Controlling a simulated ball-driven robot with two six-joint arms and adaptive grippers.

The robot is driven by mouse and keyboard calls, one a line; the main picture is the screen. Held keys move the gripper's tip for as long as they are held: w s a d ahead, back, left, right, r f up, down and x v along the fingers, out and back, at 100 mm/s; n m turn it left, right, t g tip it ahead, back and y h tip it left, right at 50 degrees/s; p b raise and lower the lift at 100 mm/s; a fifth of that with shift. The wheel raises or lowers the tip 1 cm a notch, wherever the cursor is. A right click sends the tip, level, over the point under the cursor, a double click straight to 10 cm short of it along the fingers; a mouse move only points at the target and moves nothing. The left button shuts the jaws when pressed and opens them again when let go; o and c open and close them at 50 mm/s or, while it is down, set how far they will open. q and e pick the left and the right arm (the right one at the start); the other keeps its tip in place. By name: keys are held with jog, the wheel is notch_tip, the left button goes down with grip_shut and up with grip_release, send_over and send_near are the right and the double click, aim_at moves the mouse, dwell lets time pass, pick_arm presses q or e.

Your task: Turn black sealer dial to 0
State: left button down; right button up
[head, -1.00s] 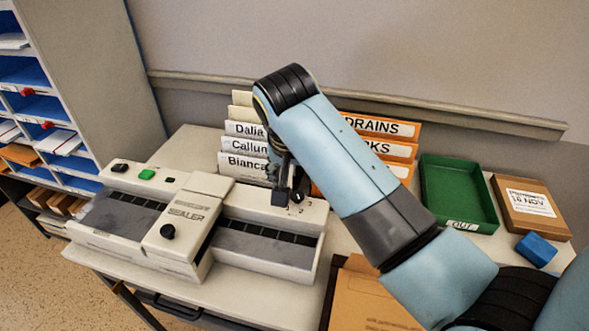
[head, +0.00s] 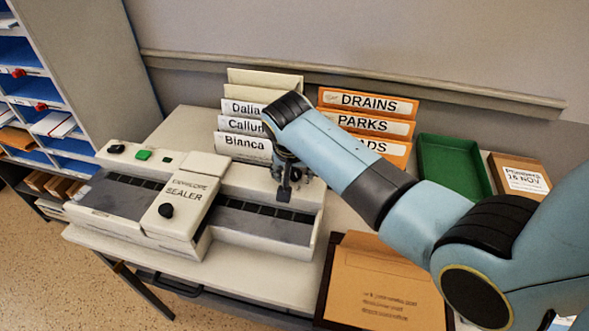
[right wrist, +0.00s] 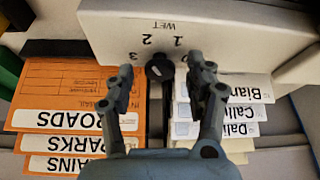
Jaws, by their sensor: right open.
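The envelope sealer (head: 185,200) is a long cream machine with a raised labelled cover. A black dial (right wrist: 160,68) with a pale mark sits on its panel marked WET, with 1, 2 and 3 around it in the right wrist view. A finger partly covers the scale on the right, and I see no clear 0. My right gripper (head: 284,190) is over the sealer's right end. In the right wrist view its open fingers (right wrist: 161,78) are on either side of the dial, apart from it. My left gripper is not in view.
A second black knob (head: 166,210) is on the sealer's cover, and a green button (head: 143,155) is at its left. White name files (head: 245,125) and orange files (head: 366,125) stand behind.

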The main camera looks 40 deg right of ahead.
jog(key=c, duration=0.4)
grip_shut()
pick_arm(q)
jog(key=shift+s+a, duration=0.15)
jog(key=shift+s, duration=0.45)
